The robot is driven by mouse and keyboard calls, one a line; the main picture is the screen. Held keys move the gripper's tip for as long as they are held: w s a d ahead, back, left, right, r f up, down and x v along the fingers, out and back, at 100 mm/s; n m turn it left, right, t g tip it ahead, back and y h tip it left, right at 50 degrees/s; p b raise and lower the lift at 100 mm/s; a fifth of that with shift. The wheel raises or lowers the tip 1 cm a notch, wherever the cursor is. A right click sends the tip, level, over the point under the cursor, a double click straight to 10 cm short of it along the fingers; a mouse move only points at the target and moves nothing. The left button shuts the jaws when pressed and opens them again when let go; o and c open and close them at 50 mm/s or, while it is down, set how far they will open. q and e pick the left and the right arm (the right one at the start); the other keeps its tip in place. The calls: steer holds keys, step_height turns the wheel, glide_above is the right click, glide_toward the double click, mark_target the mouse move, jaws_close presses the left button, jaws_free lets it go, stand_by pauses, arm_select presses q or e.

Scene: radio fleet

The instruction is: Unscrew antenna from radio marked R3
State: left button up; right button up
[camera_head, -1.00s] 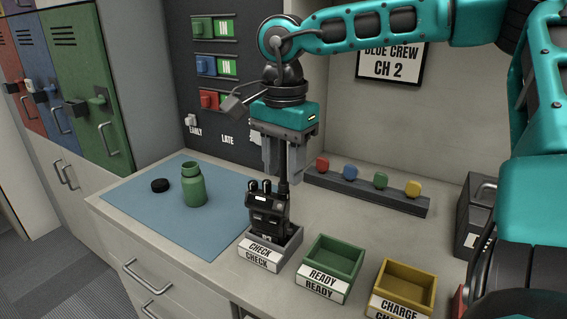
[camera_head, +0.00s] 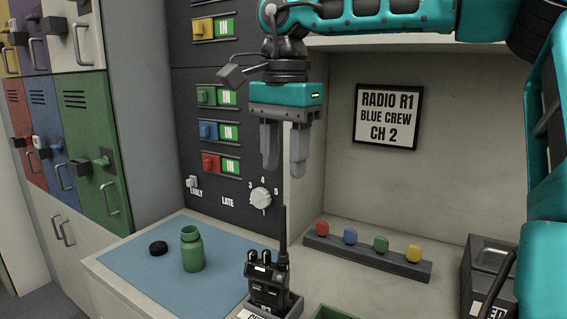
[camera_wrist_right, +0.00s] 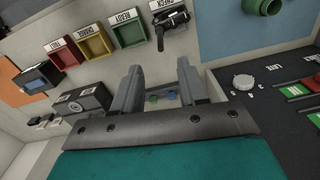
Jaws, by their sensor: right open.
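A black radio (camera_head: 266,283) stands upright in the grey CHECK tray (camera_head: 296,304). The radio also shows there (camera_wrist_right: 174,22), at the top beyond the fingers. My left gripper is not in view.
A green bottle (camera_head: 192,250) and a black cap (camera_head: 158,248) are on the blue mat (camera_head: 125,268). A dark rack (camera_head: 375,264) holds several coloured knobs. Green (camera_wrist_right: 128,32) and yellow (camera_wrist_right: 95,44) trays stand beside the radio's tray. A dial panel (camera_head: 225,205) rises behind.

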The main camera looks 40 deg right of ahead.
mark_target(284, 253)
step_height(284, 253, down, 13)
steer(key=shift+w+r+b, duration=0.1)
steer(key=shift+b, duration=0.3)
jaws_close()
stand_by(0.5)
